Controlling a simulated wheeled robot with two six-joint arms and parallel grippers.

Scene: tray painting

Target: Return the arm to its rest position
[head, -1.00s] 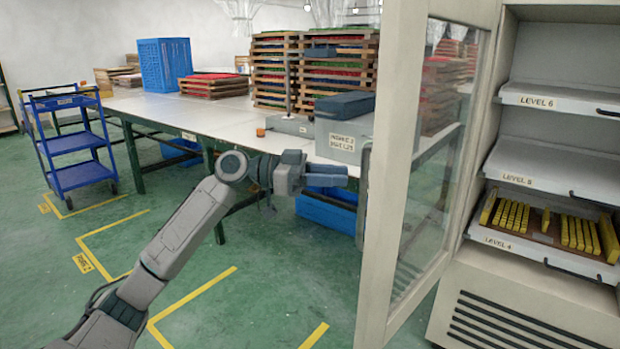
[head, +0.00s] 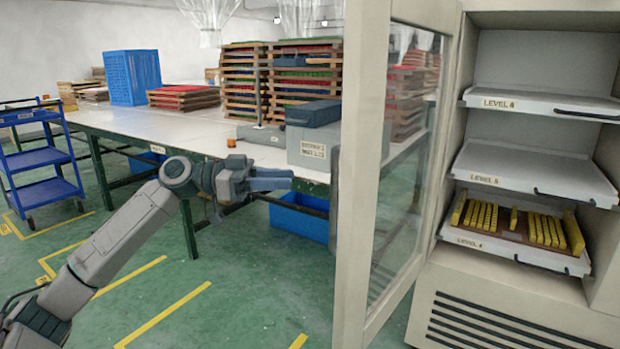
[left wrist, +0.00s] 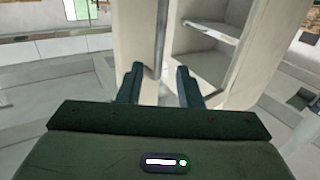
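My left arm reaches in from the lower left of the head view. Its gripper (head: 268,180) is held out in front of the long table's near edge, left of the open cabinet door (head: 362,180). In the left wrist view its two fingers (left wrist: 160,84) stand apart with nothing between them, and the pale door edge and cabinet shelves show beyond. My right gripper is not in either view.
The open cabinet (head: 500,290) at right has shelves; the LEVEL 4 tray (head: 480,243) holds several yellow pieces. The long table (head: 190,132) carries stacked wooden trays (head: 305,80) and a blue crate (head: 132,78). A blue cart (head: 50,158) stands left. Green floor is clear between.

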